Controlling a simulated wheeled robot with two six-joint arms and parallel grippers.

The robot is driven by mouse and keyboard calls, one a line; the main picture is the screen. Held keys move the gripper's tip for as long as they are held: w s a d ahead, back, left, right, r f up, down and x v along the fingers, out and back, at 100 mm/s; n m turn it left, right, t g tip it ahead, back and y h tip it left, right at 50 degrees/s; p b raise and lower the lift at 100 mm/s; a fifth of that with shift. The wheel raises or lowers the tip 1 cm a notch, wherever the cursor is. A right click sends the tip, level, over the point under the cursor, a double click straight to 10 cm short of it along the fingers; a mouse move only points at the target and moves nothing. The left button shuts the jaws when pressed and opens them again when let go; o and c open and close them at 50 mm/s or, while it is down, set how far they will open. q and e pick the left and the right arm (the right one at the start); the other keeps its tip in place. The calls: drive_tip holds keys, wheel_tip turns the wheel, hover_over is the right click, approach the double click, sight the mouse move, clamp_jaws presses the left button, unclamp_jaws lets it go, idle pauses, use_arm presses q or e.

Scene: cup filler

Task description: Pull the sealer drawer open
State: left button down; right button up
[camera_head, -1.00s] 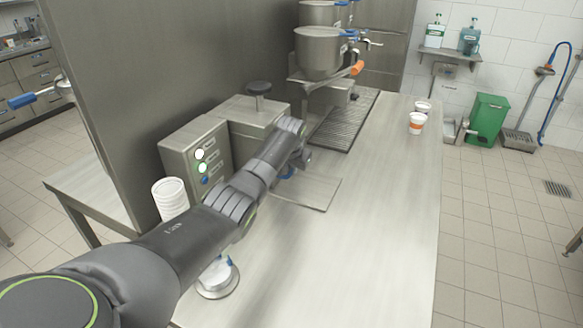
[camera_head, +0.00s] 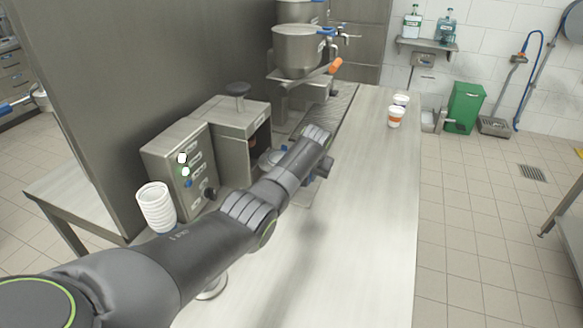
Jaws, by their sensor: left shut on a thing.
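The sealer (camera_head: 231,135) is a grey steel box on the counter, with a knob on top and a control panel (camera_head: 182,165) with lit round buttons on its left part. A dark opening (camera_head: 260,138) shows in its right side. My left arm crosses in front of the sealer. My left gripper (camera_head: 323,170) is right of the opening, low over the counter, and shut on what looks like the drawer's handle. The fingertips and handle are mostly hidden by my wrist. Part of the drawer (camera_head: 272,156) shows between the opening and my wrist. My right gripper is not in view.
A stack of white cups (camera_head: 157,207) stands left of the sealer. A steel hopper (camera_head: 298,50) with an orange-tipped handle is behind. The counter (camera_head: 365,210) right of my arm is clear.

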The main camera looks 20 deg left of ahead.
use_arm(q)
drive_tip(key=shift+w+d, duration=0.15)
drive_tip(key=shift+d, duration=2.3)
drive_tip(key=c, duration=1.5)
unclamp_jaws()
drive_tip(key=shift+o, duration=0.2)
drive_tip(key=shift+r, duration=0.1)
drive_tip(key=shift+r, duration=0.2)
drive_tip(key=v, duration=1.6)
drive_tip(key=shift+s+r+b, duration=0.25)
drive_tip(key=shift+r+b, duration=0.1)
drive_tip(key=shift+b, duration=0.1)
drive_tip(key=shift+d, duration=0.1)
